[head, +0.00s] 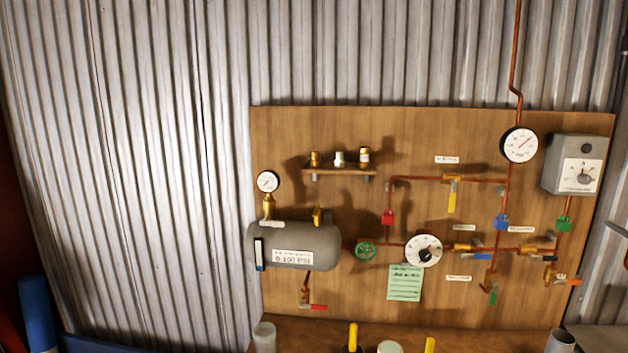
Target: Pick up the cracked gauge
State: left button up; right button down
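Several round white dials show on the wooden panel, and I cannot tell which is cracked. A small gauge (268,181) stands on a brass fitting above the grey tank (322,243). A middle gauge (423,254) sits on the copper pipe right of the green wheel valve (365,249); its face has dark marks that are too small to read. A larger gauge (519,145) is at the upper right on the vertical pipe. A grey box (562,150) at the right holds another dial (581,176). Neither of my grippers is in view.
A small shelf (340,171) holds three small fittings. A green paper (405,283) hangs below the middle gauge. Coloured valve handles stick out along the pipes. A ledge (300,330) below the panel carries a clear cylinder (264,338) and yellow-handled items. Corrugated metal wall (150,150) is bare at left.

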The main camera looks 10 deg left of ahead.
aim_at(269, 181)
jog(key=i+l, duration=0.15)
jog(key=i, duration=0.35)
jog(key=i+l, duration=0.2)
jog(key=i, duration=0.25)
jog(key=j+u, duration=0.05)
